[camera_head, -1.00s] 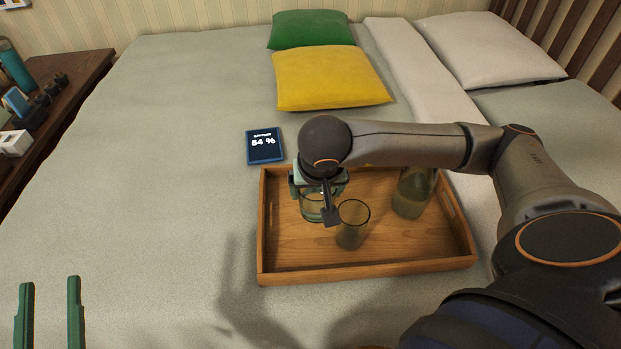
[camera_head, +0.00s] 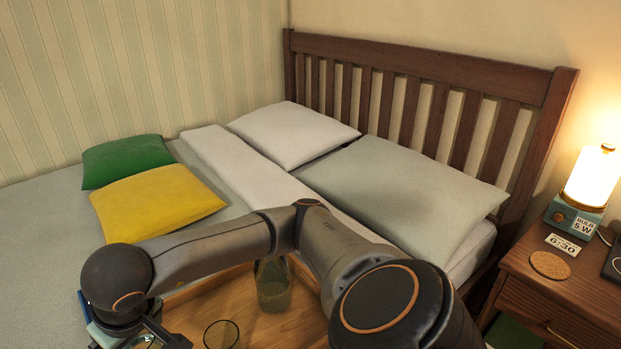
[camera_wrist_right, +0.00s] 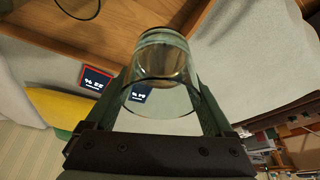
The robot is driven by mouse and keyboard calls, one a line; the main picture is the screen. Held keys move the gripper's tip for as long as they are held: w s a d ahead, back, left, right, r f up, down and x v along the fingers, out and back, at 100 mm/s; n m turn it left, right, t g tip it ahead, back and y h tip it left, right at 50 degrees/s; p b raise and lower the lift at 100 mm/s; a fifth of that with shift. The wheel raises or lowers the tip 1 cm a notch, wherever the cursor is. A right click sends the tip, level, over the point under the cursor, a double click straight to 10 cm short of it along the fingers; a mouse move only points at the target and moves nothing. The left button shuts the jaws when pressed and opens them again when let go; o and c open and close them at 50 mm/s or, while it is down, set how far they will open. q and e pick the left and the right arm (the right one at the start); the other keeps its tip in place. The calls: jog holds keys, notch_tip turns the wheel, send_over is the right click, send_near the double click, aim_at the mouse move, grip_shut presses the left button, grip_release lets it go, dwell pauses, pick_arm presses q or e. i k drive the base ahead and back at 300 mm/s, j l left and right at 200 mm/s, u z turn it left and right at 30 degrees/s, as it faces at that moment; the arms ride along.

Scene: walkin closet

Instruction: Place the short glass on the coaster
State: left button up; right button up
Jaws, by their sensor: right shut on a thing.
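The short glass (camera_wrist_right: 163,62) is clear and slightly green. In the right wrist view it sits between the two fingers of my right gripper (camera_wrist_right: 166,97), which is shut on it. In the head view my right gripper (camera_head: 140,338) is at the bottom left, over the tray's left part, and the glass is mostly hidden there. The round cork coaster (camera_head: 550,265) lies bare on the nightstand at the right, far from the gripper. My left gripper is out of view.
The wooden tray (camera_head: 205,293) on the bed holds a taller glass (camera_head: 222,335) and a carafe (camera_head: 273,287). The nightstand (camera_head: 525,262) also carries a lit lamp (camera_head: 592,178), a teal box (camera_head: 572,217), a 6:30 card (camera_head: 563,245) and a dark item (camera_head: 614,262) at the right edge.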

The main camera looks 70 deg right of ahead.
aim_at(550, 265)
jog(key=k+l, duration=1.1)
jog(key=k+z, duration=0.15)
jog(key=z, duration=1.65)
